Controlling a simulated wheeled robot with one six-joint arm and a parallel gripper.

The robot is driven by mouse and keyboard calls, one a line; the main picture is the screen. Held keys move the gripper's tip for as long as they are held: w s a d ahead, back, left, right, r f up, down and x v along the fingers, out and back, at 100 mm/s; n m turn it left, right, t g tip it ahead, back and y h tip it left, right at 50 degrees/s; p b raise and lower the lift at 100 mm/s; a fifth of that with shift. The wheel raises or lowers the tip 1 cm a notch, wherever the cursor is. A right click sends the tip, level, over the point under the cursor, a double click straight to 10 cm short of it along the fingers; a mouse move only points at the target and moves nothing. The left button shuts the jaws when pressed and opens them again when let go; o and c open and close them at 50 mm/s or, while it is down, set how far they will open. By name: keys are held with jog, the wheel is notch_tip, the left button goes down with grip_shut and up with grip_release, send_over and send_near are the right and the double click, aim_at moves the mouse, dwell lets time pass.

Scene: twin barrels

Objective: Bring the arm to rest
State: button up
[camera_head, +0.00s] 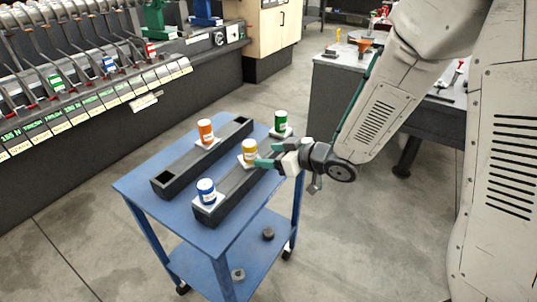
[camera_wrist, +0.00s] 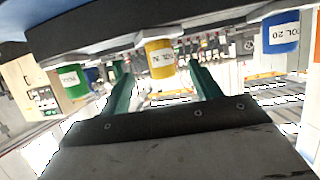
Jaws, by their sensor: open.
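My gripper (camera_head: 267,155) is at the right side of the blue cart, level with the yellow barrel (camera_head: 249,151). In the wrist view its two green fingers (camera_wrist: 162,92) stand apart, and the yellow barrel (camera_wrist: 160,58) appears between and beyond them. I cannot tell whether a finger touches the barrel. The yellow barrel stands upright on a white pad on the near dark rack (camera_head: 230,190). A blue barrel (camera_head: 206,191) and a green barrel (camera_head: 281,121) stand toward that rack's two ends. My arm reaches in from the upper right.
An orange barrel (camera_head: 206,132) stands on the far dark rack (camera_head: 170,178). Both racks lie on the blue cart (camera_head: 140,187). A lever bench (camera_head: 120,90) is at left, a grey workbench (camera_head: 335,100) at right.

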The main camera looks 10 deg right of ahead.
jog(key=d+f+m+g+h, duration=0.2)
jog(key=d+f+h, duration=0.4)
jog(key=d, duration=0.1)
jog(key=s+d+r+m+g+h, duration=0.25)
jog(key=s+d+r+h, duration=0.2)
jog(key=s+d, duration=0.4)
jog(key=s+d+r+m+g, duration=0.1)
jog(key=s+d+r+m, duration=0.1)
jog(key=s+r, duration=0.6)
jog(key=s+d+r+m+g, duration=0.2)
jog(key=s+r+m, duration=0.1)
jog(key=s+r, duration=0.6)
jog(key=shift+s, duration=2.25)
jog(key=shift+f, duration=0.1)
